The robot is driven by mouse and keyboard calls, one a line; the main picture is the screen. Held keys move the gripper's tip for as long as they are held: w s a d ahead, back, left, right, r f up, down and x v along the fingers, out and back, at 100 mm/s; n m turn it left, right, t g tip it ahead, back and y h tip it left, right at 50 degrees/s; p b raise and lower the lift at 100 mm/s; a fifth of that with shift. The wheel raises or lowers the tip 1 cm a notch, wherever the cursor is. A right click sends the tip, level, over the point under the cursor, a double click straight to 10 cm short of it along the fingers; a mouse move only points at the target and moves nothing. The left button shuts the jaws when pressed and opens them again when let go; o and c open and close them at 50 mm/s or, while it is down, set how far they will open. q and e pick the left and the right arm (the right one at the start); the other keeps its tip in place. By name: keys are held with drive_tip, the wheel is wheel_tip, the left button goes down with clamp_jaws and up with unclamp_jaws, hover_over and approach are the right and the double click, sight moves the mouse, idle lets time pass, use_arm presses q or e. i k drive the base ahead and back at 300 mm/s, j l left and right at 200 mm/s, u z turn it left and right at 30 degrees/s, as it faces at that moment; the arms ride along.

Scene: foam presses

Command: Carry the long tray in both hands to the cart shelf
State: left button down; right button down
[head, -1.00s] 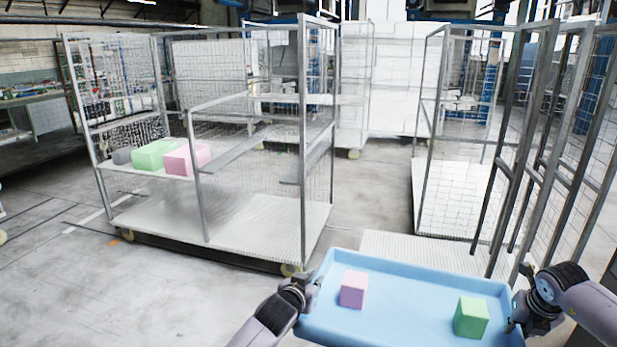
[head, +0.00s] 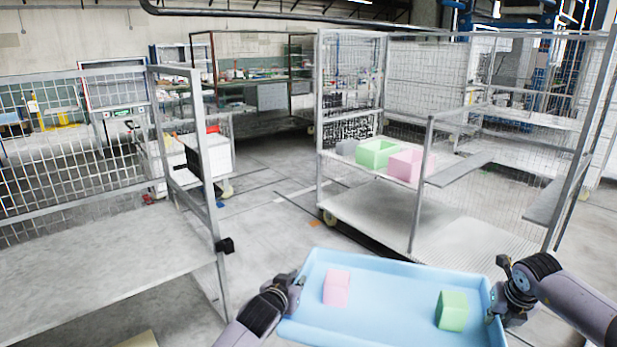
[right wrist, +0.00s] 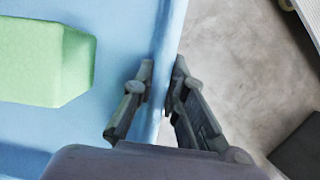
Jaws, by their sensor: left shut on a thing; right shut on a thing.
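The long blue tray (head: 390,305) is held level in front of me in the head view. A pink block (head: 336,287) lies in its left part and a green block (head: 452,310) in its right part. My left gripper (head: 297,284) is shut on the tray's left end. My right gripper (head: 494,312) is shut on the right end; in the right wrist view its fingers (right wrist: 160,95) straddle the tray's rim, beside the green block (right wrist: 45,60). A wire-mesh cart (head: 470,225) stands ahead to the right. Its shelf holds a green box (head: 378,152), a pink box (head: 410,163) and a grey item (head: 346,147).
A white bin cart (head: 205,155) and a shelving unit (head: 260,85) stand behind. Clear grey floor (head: 270,220) lies between the table and the wire-mesh cart.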

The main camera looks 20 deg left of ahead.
sight(86, 269)
drive_tip(key=i+j+u, duration=0.15)
drive_tip(key=j+u, duration=0.25)
drive_tip(key=i+j+u, duration=0.15)
drive_tip(key=j+u, duration=0.2)
drive_tip(key=i+j+u, duration=0.2)
drive_tip(key=u, duration=0.2)
drive_tip(key=i+j+u, duration=0.15)
drive_tip(key=i+u, duration=0.25)
drive_tip(key=i, duration=0.15)
drive_tip(key=i+u, duration=0.35)
drive_tip(key=i, duration=0.2)
